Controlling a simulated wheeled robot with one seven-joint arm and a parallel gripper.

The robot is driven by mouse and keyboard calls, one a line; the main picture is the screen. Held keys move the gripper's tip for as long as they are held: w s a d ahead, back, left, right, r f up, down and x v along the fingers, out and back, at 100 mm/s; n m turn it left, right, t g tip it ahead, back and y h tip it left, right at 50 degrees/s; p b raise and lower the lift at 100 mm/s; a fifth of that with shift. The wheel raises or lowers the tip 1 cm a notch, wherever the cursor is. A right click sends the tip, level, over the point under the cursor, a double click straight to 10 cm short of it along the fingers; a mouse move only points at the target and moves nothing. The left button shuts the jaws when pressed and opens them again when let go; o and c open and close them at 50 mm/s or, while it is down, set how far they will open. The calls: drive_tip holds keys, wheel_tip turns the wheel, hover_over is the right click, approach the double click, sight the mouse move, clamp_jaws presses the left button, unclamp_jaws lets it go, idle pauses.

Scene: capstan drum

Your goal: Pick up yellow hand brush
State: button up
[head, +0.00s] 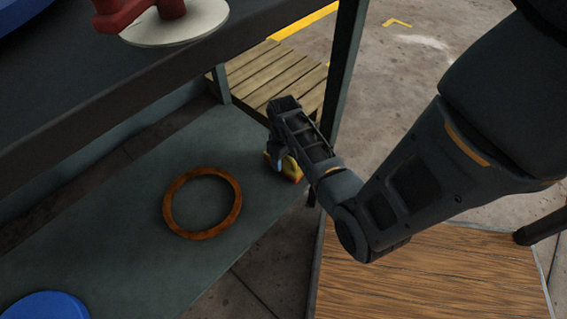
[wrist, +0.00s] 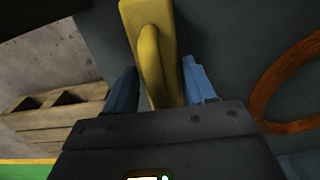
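The yellow hand brush (head: 291,167) lies near the right end of the grey lower shelf in the head view, partly hidden behind my gripper (head: 276,150). In the wrist view the brush (wrist: 150,22) extends from the top edge down between the two blue fingers of my gripper (wrist: 160,72). One finger is on each side of its raised handle. The fingers are spread apart, and I see no clear grip on the handle. The lower end of the brush is hidden by the gripper body.
An orange-brown ring (head: 167,204) lies on the shelf left of the brush, and it also shows in the wrist view (wrist: 262,105). A blue round object (head: 45,306) is at lower left. The upper shelf (head: 110,85), a dark post (head: 343,70) and a wooden pallet (head: 250,75) are close by.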

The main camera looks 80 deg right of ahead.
drive_tip(key=c, duration=0.9)
wheel_tip(320, 180, up, 10)
drive_tip(key=p, duration=0.4)
